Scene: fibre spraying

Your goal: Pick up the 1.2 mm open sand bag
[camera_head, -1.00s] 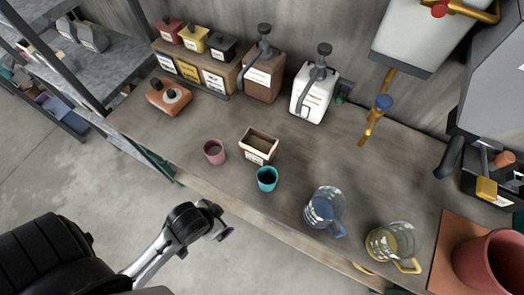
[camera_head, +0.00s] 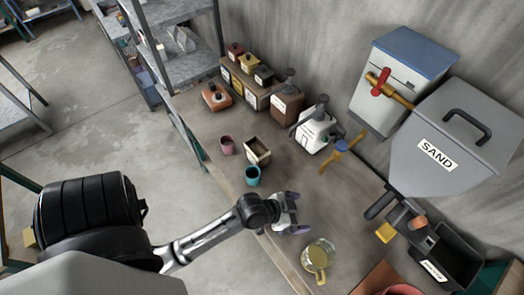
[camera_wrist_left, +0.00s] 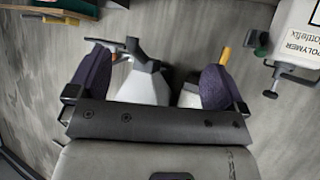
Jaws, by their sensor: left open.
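No bag marked 1.2 mm can be made out in either view. Greyish-white packages (camera_head: 180,38) lie on the metal shelf in the head view; they are too small to tell whether they are sand bags. My left gripper (camera_head: 297,213) is open above the front part of the workbench, well away from that shelf. My right gripper is not in view.
The workbench (camera_head: 230,185) carries a pink cup (camera_head: 227,145), a teal cup (camera_head: 252,176), an open box (camera_head: 257,151), a glass jug (camera_head: 318,259) and pump bottles (camera_head: 315,131). A grey SAND hopper (camera_head: 450,135) is at right. Floor (camera_head: 90,120) is clear at left.

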